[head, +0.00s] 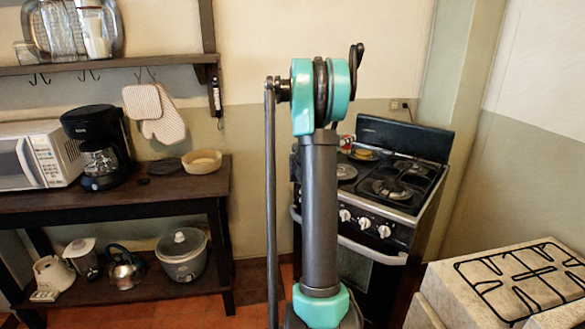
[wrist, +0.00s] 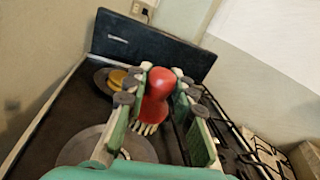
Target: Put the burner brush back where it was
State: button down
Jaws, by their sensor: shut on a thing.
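The burner brush (wrist: 158,88) has a red rounded handle and pale bristles at its lower end. In the wrist view my gripper (wrist: 160,95) is shut on it, with green-and-grey fingers on both sides of the red handle. The brush is over the stove (wrist: 100,125), near its back panel; whether the bristles touch the surface I cannot tell. In the head view my arm hides most of the gripper, and a small red patch (head: 347,139) shows just right of the arm above the stove (head: 385,185).
A yellow item (head: 363,154) lies on a dark dish (wrist: 100,80) at the stove's back. Burner grates (head: 393,188) stand at right. A wooden table (head: 120,198) with a coffee maker (head: 98,145) and a wall shelf (head: 130,63) are at left. A grate lies on a pale block (head: 450,280).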

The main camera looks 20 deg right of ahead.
jog(key=w+a+r+n+t+y, duration=0.1)
jog(key=w+a+n+t+y, duration=0.35)
jog(key=w+a, duration=0.6)
jog(key=w+a+r+n+t+y, duration=0.1)
jog(key=w+a+n+t+y, duration=0.45)
jog(key=a, duration=0.85)
jog(key=w+a+r+n+t+y, duration=0.15)
jog(key=a+y, duration=0.25)
jog(key=a, duration=0.6)
jog(key=w+a+r+n+y, duration=0.1)
jog(key=w+a+n+y, duration=0.2)
jog(key=a, duration=0.6)
jog(key=a+r+n+y, duration=0.1)
jog(key=a+n+y, duration=0.3)
jog(key=a, duration=0.6)
jog(key=shift+m+y, duration=0.4)
jog(key=shift+m, duration=0.25)
jog(key=f, duration=1.9)
jog(key=shift+w+d+f, duration=0.15)
jog(key=shift+d+f, duration=0.05)
jog(key=shift+f, duration=0.2)
jog(key=shift+f, duration=0.15)
jog(key=c, duration=1.3)
grip_release()
